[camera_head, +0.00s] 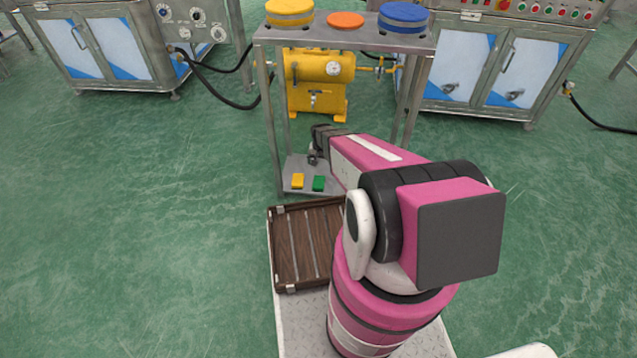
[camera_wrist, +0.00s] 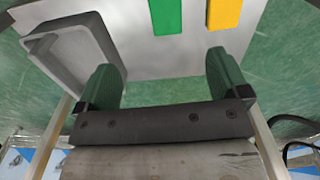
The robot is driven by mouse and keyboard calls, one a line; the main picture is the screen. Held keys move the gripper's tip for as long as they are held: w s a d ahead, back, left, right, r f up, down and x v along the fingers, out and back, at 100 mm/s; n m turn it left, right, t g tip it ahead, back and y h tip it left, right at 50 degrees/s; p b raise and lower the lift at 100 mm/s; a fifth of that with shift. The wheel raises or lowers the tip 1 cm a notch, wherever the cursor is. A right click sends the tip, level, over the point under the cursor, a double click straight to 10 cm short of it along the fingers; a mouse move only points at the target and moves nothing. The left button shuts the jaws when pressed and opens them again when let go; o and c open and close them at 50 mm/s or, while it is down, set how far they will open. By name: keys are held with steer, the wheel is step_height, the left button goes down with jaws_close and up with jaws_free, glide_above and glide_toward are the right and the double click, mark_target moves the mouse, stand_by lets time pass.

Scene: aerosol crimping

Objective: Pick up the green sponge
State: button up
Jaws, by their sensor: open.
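The green sponge (camera_head: 318,183) lies on the low shelf (camera_head: 293,164) of the metal stand, to the right of the yellow sponge (camera_head: 298,181). In the wrist view the green sponge (camera_wrist: 168,16) is at the top, with the yellow sponge (camera_wrist: 224,13) to its right. My gripper (camera_wrist: 168,75) is open and empty. Its two fingers are apart, and the green sponge shows beyond the gap between them, not between the fingers. In the head view my arm reaches over the low shelf, and the fingers are hard to make out.
A grey open tray (camera_wrist: 72,55) lies on the shelf beside the left finger. Blue (camera_head: 403,17), orange (camera_head: 346,20) and yellow (camera_head: 289,13) round items sit on the stand's top. The stand's legs flank the shelf. A yellow machine (camera_head: 318,80) stands behind.

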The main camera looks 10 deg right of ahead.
glide_above(319, 181)
step_height(319, 181, down, 8)
steer(key=r, duration=0.1)
steer(key=shift+m, duration=0.3)
step_height(319, 181, down, 11)
steer(key=shift+s+f, duration=0.1)
steer(key=c, duration=1.1)
steer(key=shift+o, duration=0.2)
